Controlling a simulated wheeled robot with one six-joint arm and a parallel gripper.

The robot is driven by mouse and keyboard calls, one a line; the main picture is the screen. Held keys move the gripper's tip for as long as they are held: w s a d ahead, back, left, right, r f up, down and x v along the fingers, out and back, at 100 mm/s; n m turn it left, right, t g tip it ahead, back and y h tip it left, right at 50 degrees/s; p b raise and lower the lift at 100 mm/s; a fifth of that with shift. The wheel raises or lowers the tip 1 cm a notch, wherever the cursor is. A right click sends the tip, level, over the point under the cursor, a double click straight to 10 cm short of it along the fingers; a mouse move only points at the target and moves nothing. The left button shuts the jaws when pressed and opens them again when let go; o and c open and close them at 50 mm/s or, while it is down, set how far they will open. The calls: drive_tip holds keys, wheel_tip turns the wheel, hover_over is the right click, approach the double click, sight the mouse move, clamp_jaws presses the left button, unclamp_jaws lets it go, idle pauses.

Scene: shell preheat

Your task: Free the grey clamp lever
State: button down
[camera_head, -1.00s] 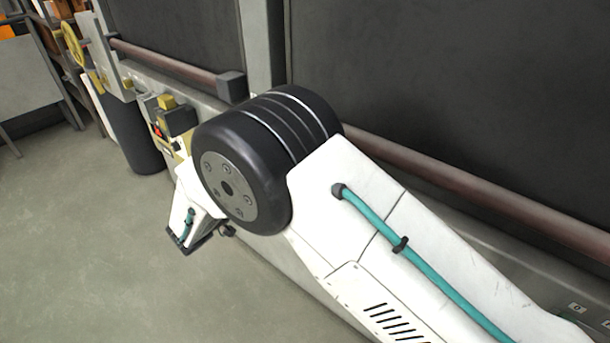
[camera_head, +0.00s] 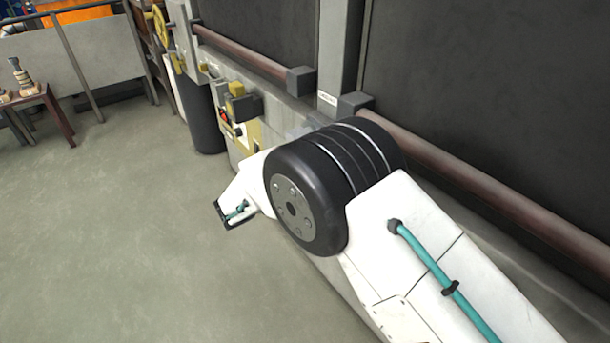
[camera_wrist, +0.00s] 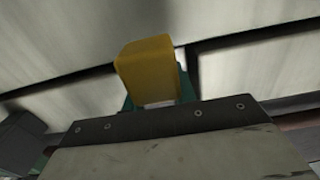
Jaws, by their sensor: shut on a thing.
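My gripper (camera_wrist: 158,103) is partly visible in the wrist view, where green parts show on both sides of a yellow block (camera_wrist: 146,68). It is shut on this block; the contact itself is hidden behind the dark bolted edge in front. In the head view my white and black arm covers the place where the gripper works. I cannot make out a grey clamp lever for certain in either view, nor tell whether the yellow block belongs to it.
A machine front with a brown rail (camera_head: 500,200) runs along the right. A yellow-topped dark fitting (camera_head: 242,104), a black cylinder (camera_head: 203,118) and a yellow handwheel (camera_head: 160,26) are farther left. A small brown table (camera_head: 38,108) stands far left. The grey floor between is clear.

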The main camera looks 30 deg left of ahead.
drive_tip(key=c, duration=1.1)
unclamp_jaws()
drive_tip(key=shift+a, duration=0.1)
drive_tip(key=v, duration=0.7)
drive_tip(key=shift+s+a, duration=0.15)
drive_tip(key=shift+s, duration=0.15)
